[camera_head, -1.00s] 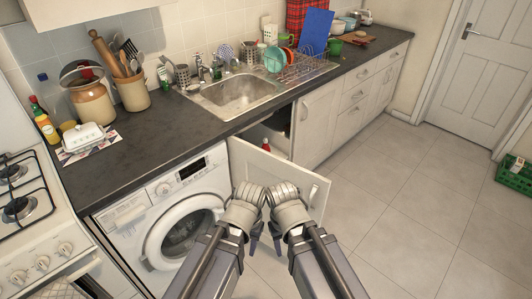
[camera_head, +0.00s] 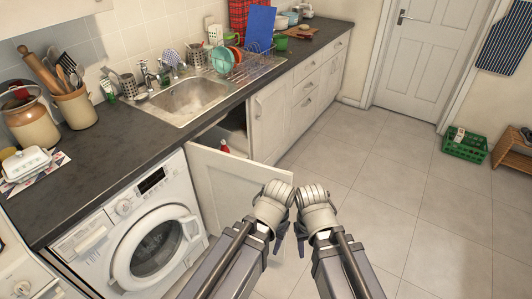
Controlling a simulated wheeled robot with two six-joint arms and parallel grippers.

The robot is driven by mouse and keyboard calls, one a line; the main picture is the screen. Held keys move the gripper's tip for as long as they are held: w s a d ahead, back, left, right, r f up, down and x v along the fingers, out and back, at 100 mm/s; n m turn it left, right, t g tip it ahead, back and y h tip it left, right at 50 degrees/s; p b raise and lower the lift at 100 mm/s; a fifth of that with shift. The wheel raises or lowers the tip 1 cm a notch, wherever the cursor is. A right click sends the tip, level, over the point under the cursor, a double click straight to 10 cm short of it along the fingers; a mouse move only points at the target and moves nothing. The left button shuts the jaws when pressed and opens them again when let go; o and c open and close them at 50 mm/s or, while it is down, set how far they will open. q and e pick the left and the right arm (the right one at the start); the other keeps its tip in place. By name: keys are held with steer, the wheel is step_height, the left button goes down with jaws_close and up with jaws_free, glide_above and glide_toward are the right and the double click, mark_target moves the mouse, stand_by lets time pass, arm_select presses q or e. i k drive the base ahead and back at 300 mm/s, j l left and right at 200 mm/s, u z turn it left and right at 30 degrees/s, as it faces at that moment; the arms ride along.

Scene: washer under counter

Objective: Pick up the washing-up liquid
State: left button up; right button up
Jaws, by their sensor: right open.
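A small green and white bottle (camera_head: 108,90) stands on the counter left of the sink, against the tiles; its label is too small to read. A red bottle (camera_head: 224,147) shows inside the open cupboard under the sink. I cannot tell which of them is the washing-up liquid. My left gripper (camera_head: 280,238) and my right gripper (camera_head: 302,239) are side by side in front of the open cupboard door, pointing down and away from both bottles. The right one is open with nothing seen in it. The left one's jaws are mostly hidden by its wrist.
The open cupboard door (camera_head: 228,190) juts out between my arms and the cupboard. The washing machine (camera_head: 100,262) stands left of it. The sink (camera_head: 188,100) is above. The tiled floor (camera_head: 400,190) to the right is clear up to the green crate (camera_head: 466,147).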

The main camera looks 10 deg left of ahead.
mark_target(224, 147)
steer(key=i+z, duration=0.15)
steer(key=z, duration=0.5)
steer(key=i+l, duration=0.1)
steer(key=i, duration=3.6)
steer(key=u, duration=2.85)
